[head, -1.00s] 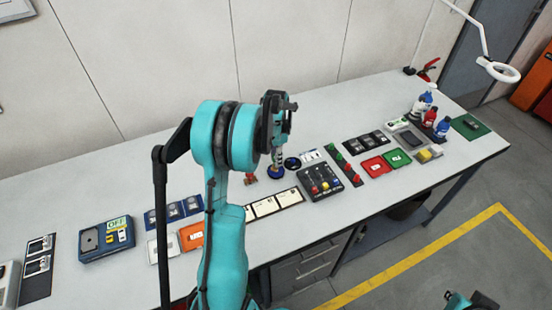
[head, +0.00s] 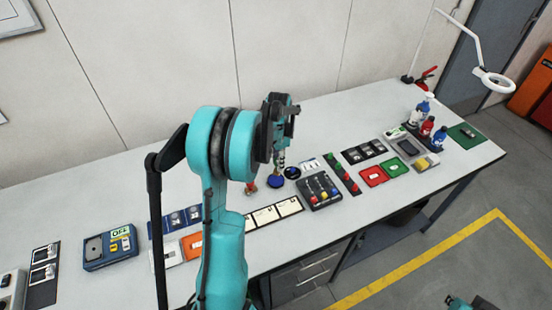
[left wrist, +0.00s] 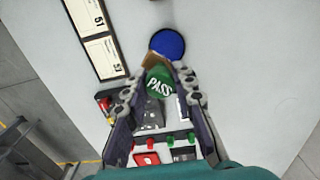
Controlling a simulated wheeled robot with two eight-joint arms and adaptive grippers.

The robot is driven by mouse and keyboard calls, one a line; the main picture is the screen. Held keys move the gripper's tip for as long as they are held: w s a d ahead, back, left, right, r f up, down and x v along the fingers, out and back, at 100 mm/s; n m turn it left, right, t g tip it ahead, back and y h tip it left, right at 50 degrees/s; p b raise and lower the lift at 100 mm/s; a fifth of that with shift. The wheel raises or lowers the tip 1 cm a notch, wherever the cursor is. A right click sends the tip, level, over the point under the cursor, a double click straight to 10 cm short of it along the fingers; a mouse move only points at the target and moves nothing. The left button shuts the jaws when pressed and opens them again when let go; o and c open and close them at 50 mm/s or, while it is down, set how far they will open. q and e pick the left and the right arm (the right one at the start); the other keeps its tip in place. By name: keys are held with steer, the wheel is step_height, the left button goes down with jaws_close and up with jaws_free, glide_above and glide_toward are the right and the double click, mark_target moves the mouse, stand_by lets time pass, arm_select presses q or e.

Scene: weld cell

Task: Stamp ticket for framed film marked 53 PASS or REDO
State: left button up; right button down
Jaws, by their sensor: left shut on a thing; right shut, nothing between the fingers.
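My left gripper (head: 281,158) is shut on a stamp with a green top (left wrist: 159,83) lettered PASS. It is over or just beside a round blue pad (head: 276,181); the pad also shows beyond the fingertips in the left wrist view (left wrist: 168,43). I cannot tell whether stamp and pad touch. The ticket marked 53 (left wrist: 105,58) lies beside the one marked 51 (left wrist: 97,22); in the head view it is the rightmost of the row (head: 289,207). A red-topped stamp (head: 250,187) stands left of the pad. My right gripper (head: 485,302) is shut and empty at the lower right edge.
Framed films sit in a blue holder (head: 173,219) and a black holder (head: 363,151); their marks are unreadable. A button box (head: 319,191), red tray (head: 373,176) and green tray (head: 397,168) lie to the right. Bottles (head: 427,127) stand farther right. Bare table lies behind the pad.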

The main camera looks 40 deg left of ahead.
arm_select(q)
steer(key=s+d+p, duration=0.1)
steer(key=s+d, duration=0.5)
steer(key=d, duration=0.4)
steer(key=b, duration=0.4)
glide_above(290, 209)
steer(key=shift+f, duration=3.25)
steer(key=shift+f+b, duration=0.6)
steer(key=shift+b, duration=0.15)
steer(key=shift+r, duration=0.15)
step_height(290, 209, up, 7)
steer(key=p, duration=0.5)
